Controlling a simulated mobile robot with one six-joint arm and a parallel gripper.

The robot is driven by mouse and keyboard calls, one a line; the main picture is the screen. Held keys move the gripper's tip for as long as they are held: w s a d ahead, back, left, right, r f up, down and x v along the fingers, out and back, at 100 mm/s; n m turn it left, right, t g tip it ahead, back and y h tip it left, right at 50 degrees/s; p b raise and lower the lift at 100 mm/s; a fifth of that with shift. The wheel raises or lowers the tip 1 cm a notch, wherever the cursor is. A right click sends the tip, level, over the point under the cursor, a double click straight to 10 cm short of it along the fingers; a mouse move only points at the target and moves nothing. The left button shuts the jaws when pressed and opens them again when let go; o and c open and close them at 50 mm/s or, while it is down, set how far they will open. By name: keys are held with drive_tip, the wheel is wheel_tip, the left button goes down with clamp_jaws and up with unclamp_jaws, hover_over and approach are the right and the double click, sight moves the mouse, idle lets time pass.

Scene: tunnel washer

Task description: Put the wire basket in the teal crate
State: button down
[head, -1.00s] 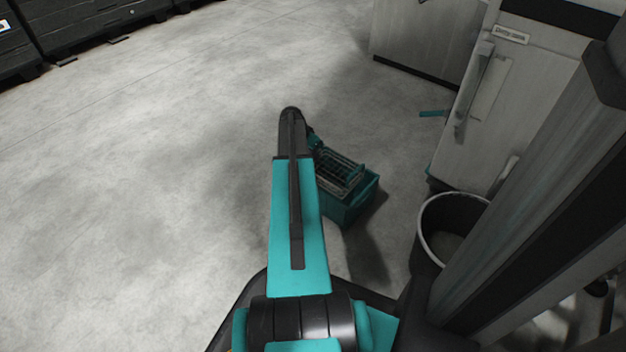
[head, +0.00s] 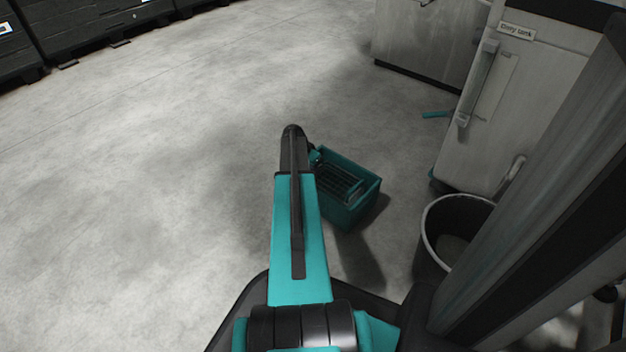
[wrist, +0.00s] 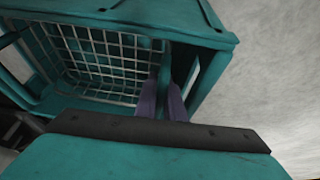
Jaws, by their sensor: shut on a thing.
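The teal crate (head: 352,214) stands on the floor right of my arm in the head view, and its rim shows in the wrist view (wrist: 180,32). The wire basket (head: 340,183) is a metal grid held down inside the crate, below the rim. It also shows in the wrist view (wrist: 95,55). My gripper (wrist: 164,100) is shut on the basket's edge, its purple-grey fingers reaching into the crate. In the head view my arm hides most of the gripper. Whether the basket touches the crate floor cannot be told.
A round bin (head: 432,235) stands right of the crate, beside a grey cabinet (head: 500,100). A teal object (head: 436,114) lies by the cabinet. Dark containers (head: 95,22) line the far left. The floor to the left is clear.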

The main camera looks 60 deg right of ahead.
drive_tip(key=shift+f+b, duration=0.85)
drive_tip(key=shift+f, duration=1.35)
drive_tip(key=shift+f, duration=0.1)
drive_tip(key=c, duration=1.8)
unclamp_jaws()
drive_tip(key=shift+c, duration=0.2)
drive_tip(key=shift+p+v, duration=3.3)
drive_tip(key=shift+v, duration=2.75)
